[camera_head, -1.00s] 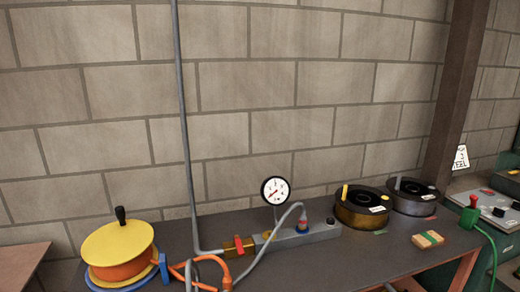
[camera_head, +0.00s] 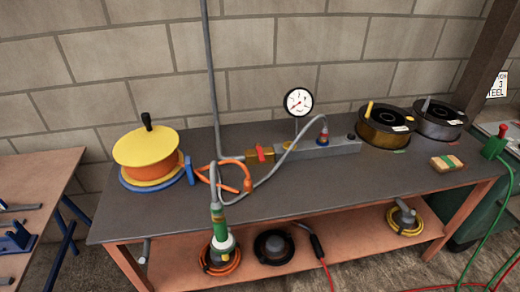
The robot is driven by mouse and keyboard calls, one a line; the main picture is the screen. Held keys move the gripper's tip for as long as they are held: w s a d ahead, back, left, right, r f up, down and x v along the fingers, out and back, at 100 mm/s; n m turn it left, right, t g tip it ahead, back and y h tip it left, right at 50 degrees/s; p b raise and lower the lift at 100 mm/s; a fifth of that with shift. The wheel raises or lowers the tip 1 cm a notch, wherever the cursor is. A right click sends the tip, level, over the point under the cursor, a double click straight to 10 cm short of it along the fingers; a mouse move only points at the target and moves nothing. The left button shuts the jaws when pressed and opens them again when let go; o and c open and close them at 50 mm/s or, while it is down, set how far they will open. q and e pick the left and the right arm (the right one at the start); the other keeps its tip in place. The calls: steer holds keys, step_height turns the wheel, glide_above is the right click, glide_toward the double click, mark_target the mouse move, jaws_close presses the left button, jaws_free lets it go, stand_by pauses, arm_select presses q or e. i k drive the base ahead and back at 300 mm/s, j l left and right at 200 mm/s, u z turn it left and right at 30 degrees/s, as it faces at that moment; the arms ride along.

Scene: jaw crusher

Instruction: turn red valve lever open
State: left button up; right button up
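The red valve lever (camera_head: 261,153) sits on a brass valve body (camera_head: 252,161) on the dark workbench, left of a grey manifold block (camera_head: 320,148). A grey pipe runs down the wall to the valve. The lever looks short and slightly tilted; its exact angle is too small to tell. A round white pressure gauge (camera_head: 298,102) stands on a stem above the manifold. Neither of my grippers shows in the head view.
An orange hose (camera_head: 225,178) and grey hose lie before the valve. Two dark round containers (camera_head: 385,124) (camera_head: 439,118) stand right. The bench's front middle (camera_head: 330,185) is clear.

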mark_target(258, 150)
steer(key=l+u, duration=0.35)
steer(key=i+l+u, duration=0.1)
steer(key=l+u, duration=0.6)
